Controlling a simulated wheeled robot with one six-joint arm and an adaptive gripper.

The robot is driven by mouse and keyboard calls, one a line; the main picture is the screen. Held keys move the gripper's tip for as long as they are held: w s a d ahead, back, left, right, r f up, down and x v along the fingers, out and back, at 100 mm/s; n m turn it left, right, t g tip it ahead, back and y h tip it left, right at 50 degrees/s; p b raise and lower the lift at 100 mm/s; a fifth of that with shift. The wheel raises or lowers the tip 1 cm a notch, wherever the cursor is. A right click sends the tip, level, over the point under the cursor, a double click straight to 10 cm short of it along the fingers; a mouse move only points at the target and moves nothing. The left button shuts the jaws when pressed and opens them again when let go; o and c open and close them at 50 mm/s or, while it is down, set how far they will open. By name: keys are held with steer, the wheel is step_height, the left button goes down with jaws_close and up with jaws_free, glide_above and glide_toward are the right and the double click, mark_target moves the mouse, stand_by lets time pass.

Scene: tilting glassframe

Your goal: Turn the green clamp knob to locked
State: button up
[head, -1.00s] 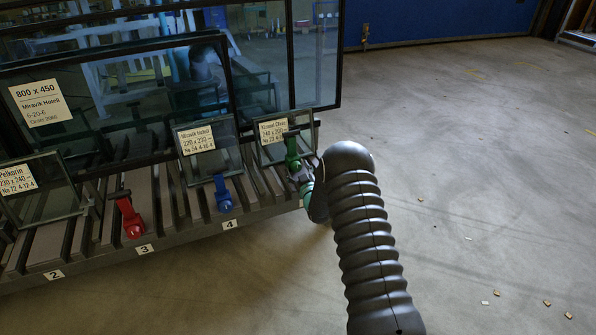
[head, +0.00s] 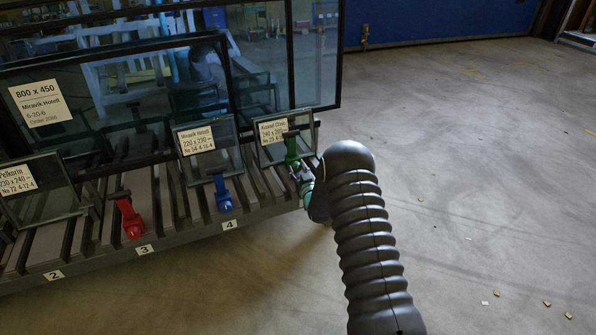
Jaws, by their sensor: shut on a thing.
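The green clamp (head: 292,148) stands at the right end of the rack, in front of the small glass pane (head: 276,153) with a label. Its dark top bar lies across the pane's lower face. My gripper (head: 305,180) is at the clamp's lower front, where the knob is, and is shut on it. My dark ribbed arm comes up from the lower right and hides most of the gripper and the knob. The knob's exact angle cannot be told.
A red clamp (head: 130,216) and a blue clamp (head: 222,194) stand to the left on the slatted rack (head: 190,232). Large glass panes (head: 110,85) stand behind. The floor (head: 480,180) at the right is open, with a few small chips.

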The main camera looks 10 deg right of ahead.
steer(key=m, duration=0.6)
steer(key=shift+d+r+m, duration=0.1)
steer(key=shift+m, duration=0.2)
stand_by(0.4)
steer(key=o, duration=1.1)
steer(key=shift+o, duration=0.2)
